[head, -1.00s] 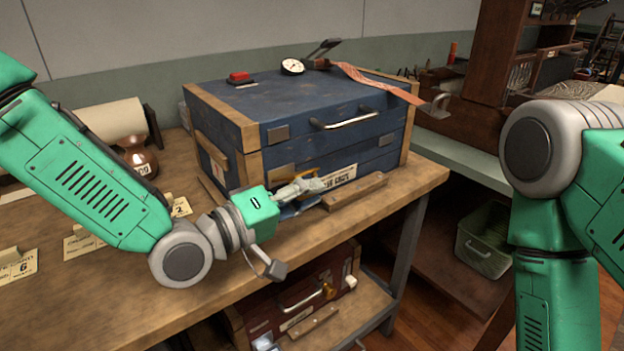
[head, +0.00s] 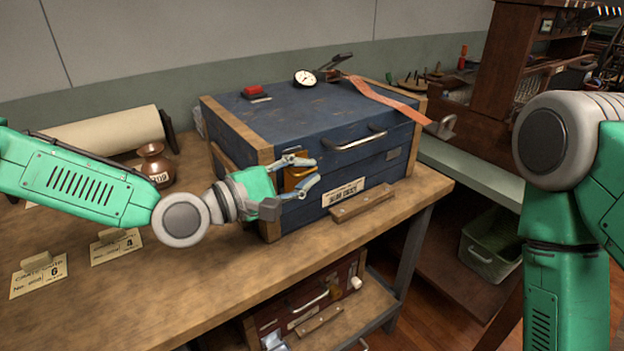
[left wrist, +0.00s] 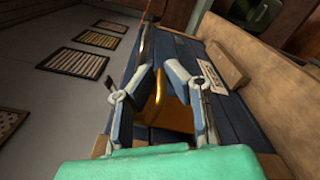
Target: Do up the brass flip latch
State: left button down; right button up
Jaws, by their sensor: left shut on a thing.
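The brass flip latch (head: 296,177) is on the front of a blue wooden chest (head: 345,112), near its left corner. The chest's lid is down. My left gripper (head: 313,170) is at this front face, its fingers shut on the latch, one above and one below it in the head view. In the left wrist view, the latch (left wrist: 166,112) shows as a bent golden plate between the two fingers, close to the blue boards. Its far end and any catch are hidden by the fingers. My right arm shows at the right, but its gripper is out of view.
A wooden block (head: 362,203) lies before the chest. A gauge (head: 304,77) and a red strap (head: 388,100) lie on the lid.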

pick_arm(q)
jog(key=shift+w+a+f+n, duration=0.25)
jog(key=shift+w+a+n, duration=0.1)
jog(key=shift+n, duration=0.45)
jog(key=c, duration=1.6)
grip_release()
jog(key=shift+c, duration=0.2)
jog(key=shift+w+r, duration=0.15)
jog(key=shift+r, duration=0.3)
jog(key=v, duration=1.2)
jog(key=shift+f, duration=0.3)
